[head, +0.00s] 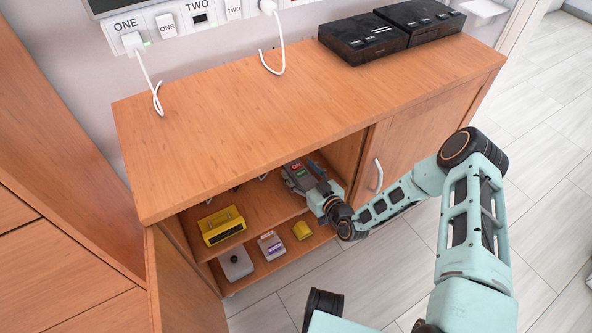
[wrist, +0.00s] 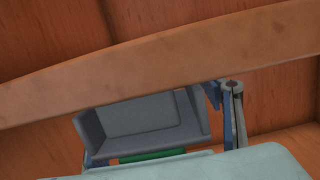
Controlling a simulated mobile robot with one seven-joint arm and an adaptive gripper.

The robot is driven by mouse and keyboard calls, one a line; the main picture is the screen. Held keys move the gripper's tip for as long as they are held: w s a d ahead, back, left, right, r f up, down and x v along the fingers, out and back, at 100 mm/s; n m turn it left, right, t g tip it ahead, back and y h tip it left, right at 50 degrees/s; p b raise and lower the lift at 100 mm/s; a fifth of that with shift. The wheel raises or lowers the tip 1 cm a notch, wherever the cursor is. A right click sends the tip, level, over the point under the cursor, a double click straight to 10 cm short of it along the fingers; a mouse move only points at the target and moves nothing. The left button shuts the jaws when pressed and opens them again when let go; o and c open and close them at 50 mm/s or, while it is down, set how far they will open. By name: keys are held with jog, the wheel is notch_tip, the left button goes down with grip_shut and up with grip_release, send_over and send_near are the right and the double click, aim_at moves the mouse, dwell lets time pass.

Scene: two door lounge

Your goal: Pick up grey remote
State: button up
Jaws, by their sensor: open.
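The grey remote (head: 296,176), a dark grey block with a red and a green patch, is at the right end of the upper shelf inside the open cabinet (head: 225,140). My gripper (head: 313,184) reaches in from the right and is right at it. In the wrist view, the grey remote (wrist: 140,115) lies between my two spread fingers, with a green strip along its near edge. My gripper is open. Whether the fingers touch its sides cannot be told, and its lower part is hidden by my gripper.
A wooden edge (wrist: 170,60) crosses close above. A yellow device (head: 222,225) sits left on the shelf. Below are a grey box (head: 236,264), a white-purple box (head: 271,245) and a yellow item (head: 302,230). The left door (head: 180,290) stands open; the right door (head: 415,125) is shut.

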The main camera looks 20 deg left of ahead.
jog(key=c, duration=1.3)
jog(key=shift+r, duration=0.15)
jog(key=shift+c, duration=0.2)
